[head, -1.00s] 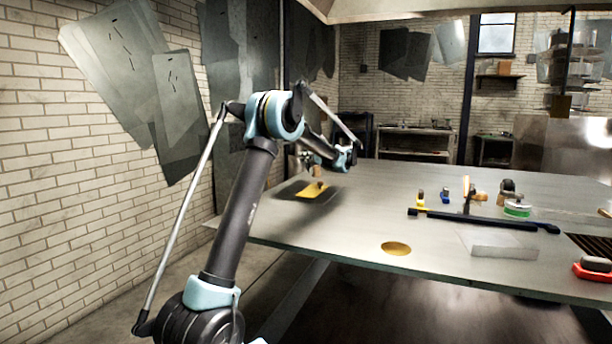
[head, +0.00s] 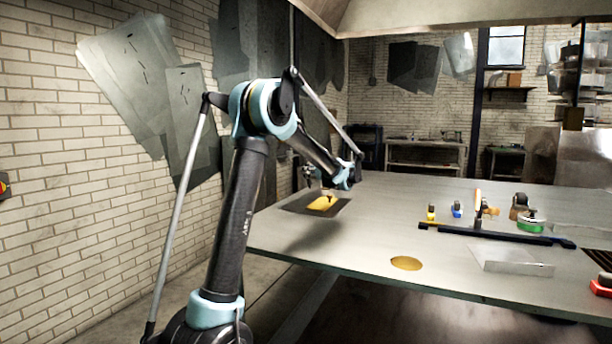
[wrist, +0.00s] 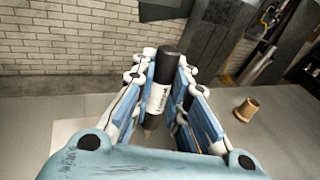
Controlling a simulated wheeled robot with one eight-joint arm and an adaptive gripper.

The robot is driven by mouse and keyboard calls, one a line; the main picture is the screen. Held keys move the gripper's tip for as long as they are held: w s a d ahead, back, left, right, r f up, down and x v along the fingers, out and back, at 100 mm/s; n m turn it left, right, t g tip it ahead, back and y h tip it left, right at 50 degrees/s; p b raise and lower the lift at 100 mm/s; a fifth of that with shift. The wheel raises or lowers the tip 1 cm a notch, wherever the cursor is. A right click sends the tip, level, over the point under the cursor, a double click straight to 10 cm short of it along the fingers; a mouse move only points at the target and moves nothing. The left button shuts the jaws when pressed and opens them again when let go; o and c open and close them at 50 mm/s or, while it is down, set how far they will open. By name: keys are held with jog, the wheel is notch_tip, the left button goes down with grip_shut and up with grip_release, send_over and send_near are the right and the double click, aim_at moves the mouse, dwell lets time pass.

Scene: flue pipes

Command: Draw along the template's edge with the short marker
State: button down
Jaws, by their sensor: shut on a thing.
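My gripper (wrist: 166,72) is shut on a short marker (wrist: 160,100) with a black end and a white printed barrel. The marker stands roughly upright between the blue fingers in the wrist view. Its tip is at the lower end, partly between the fingers, and I cannot tell whether it touches anything. The marker cannot be made out there.
The grey table (head: 375,220) is bare around a round brass disc (head: 406,263). A dark bar (head: 490,234) with small tools behind it and a metal block (head: 512,262) lie to the right. In the wrist view a tan tapered piece (wrist: 246,109) stands right of my gripper.

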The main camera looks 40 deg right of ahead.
jog(key=shift+f, duration=3.1)
jog(key=shift+f, duration=0.35)
jog(key=shift+s+d, duration=0.1)
jog(key=shift+s, duration=0.05)
jog(key=shift+w+d, duration=0.3)
jog(key=shift+d, duration=0.4)
jog(key=shift+w+d, duration=0.3)
jog(key=shift+d, duration=0.35)
jog(key=shift+w+d, duration=0.1)
jog(key=shift+d, duration=0.05)
jog(key=shift+w+d, duration=0.35)
jog(key=shift+d, duration=0.3)
jog(key=shift+w+d, duration=0.35)
jog(key=shift+d, duration=0.3)
